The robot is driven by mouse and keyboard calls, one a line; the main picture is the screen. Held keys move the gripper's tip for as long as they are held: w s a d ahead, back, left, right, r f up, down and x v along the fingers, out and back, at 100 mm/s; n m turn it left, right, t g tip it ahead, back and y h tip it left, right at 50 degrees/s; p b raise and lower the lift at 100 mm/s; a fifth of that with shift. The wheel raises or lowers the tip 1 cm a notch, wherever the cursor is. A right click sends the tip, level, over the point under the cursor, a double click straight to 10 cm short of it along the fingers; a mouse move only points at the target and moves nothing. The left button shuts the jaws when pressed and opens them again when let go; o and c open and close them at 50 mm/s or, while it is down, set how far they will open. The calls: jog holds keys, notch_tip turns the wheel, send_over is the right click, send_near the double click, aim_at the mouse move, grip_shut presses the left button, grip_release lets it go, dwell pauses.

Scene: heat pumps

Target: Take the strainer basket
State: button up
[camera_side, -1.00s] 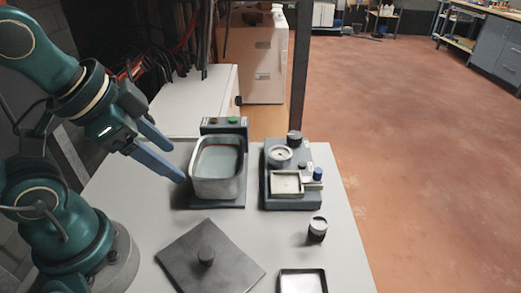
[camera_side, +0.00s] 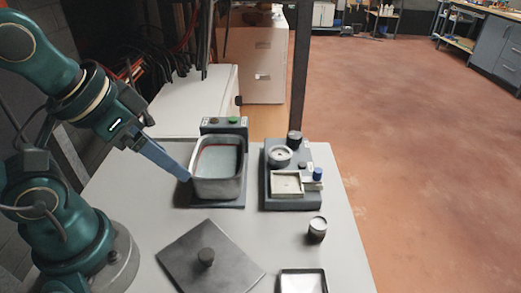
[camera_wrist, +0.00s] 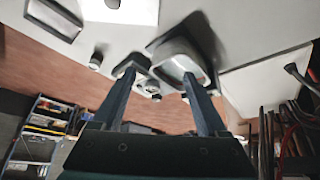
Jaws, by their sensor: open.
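No part is clearly recognisable as the strainer basket; a small dark cylinder with a pale top (camera_side: 317,229) stands upright on the table, right of centre, and may be it. It also shows in the wrist view (camera_wrist: 96,60). My gripper (camera_side: 186,174) is at the left of the metal tank, well away from the cylinder. In the wrist view its two blue fingers (camera_wrist: 157,76) are spread apart with nothing between them. In the side view the fingers overlap.
An open metal tank (camera_side: 218,188) stands beside my fingers. Right of it is a dark fixture (camera_side: 291,202) with a round cup and a square pale recess. A square plate with a knob (camera_side: 230,262) and a shallow tray (camera_side: 302,284) lie in front. Table between them is clear.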

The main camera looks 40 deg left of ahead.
jog(key=w+d+r+n, duration=0.1)
jog(key=w+r+n, duration=0.1)
jog(key=w+r, duration=0.35)
jog(key=g, duration=0.2)
send_over(319, 222)
jog(key=w+a, duration=0.1)
jog(key=a, duration=0.4)
notch_tip(319, 222, down, 8)
jog(key=d+f, duration=0.1)
jog(key=f, duration=0.1)
jog(key=s+d+f+m+g, duration=0.1)
jog(key=d+f, duration=0.1)
jog(key=f, duration=0.1)
jog(key=d+f+m+g, duration=0.1)
jog(key=d+f, duration=0.1)
jog(key=f, duration=0.1)
jog(key=shift+s, duration=0.3)
jog(key=shift+w+f, duration=0.2)
jog(key=shift+f, duration=1)
jog(key=shift+w+f, duration=0.15)
jog(key=shift+f, duration=1.05)
grip_shut()
jog(key=shift+r, duration=0.1)
